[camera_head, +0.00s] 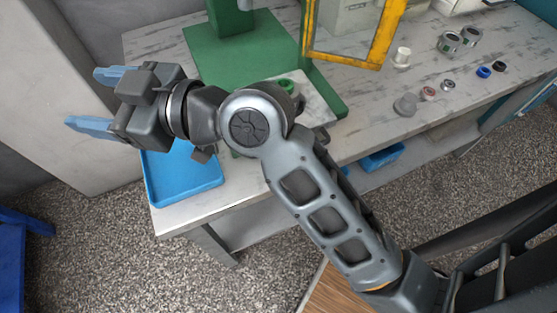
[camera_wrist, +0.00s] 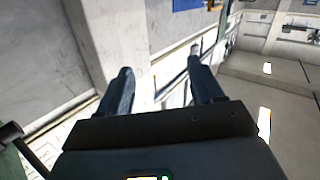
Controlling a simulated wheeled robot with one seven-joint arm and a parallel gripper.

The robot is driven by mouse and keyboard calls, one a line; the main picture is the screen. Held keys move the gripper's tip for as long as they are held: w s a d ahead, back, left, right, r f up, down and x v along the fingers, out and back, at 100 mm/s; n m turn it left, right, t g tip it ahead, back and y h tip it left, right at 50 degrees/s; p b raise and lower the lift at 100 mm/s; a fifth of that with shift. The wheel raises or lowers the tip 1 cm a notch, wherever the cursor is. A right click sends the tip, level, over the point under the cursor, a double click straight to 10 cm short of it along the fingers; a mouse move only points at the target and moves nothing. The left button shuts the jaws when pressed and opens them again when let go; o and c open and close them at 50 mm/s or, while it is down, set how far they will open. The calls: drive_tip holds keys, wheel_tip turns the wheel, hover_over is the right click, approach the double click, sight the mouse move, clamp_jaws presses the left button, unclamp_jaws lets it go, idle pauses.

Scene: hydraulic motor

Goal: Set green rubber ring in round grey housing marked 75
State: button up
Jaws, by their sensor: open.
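My gripper (camera_head: 96,99) is at the left in the head view, past the table's left end, with its blue fingers spread apart and nothing between them. The wrist view also shows the open, empty fingers (camera_wrist: 162,85). A small green round piece (camera_head: 286,86), perhaps the green rubber ring, sits on a pale plate just behind my arm joint and is partly hidden. Two round grey housings with green on them stand at the back right, a left one (camera_head: 449,43) and a right one (camera_head: 471,36). No 75 mark is legible on either.
A blue tray (camera_head: 185,195) lies at the table's front left corner, below my gripper. A green press base (camera_head: 210,50) and a yellow frame (camera_head: 308,30) stand behind my arm. A grey flanged part (camera_head: 405,106), a white part (camera_head: 402,56) and a blue ring (camera_head: 484,72) are at right.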

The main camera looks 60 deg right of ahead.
drive_tip(key=s+d+f+m+g+h, duration=0.15)
drive_tip(key=s+f, duration=0.25)
drive_tip(key=s, duration=0.4)
drive_tip(key=s+d+f+m+h, duration=0.2)
drive_tip(key=s+f+m+h, duration=0.15)
drive_tip(key=s, duration=0.55)
drive_tip(key=s+d+f+m+h, duration=0.2)
drive_tip(key=s+f, duration=0.3)
drive_tip(key=s, duration=0.3)
drive_tip(key=s+d+r+n+y, duration=0.1)
drive_tip(key=s+d+r, duration=0.1)
drive_tip(key=s, duration=0.6)
drive_tip(key=shift+s+d, duration=0.35)
drive_tip(key=shift+d, duration=0.5)
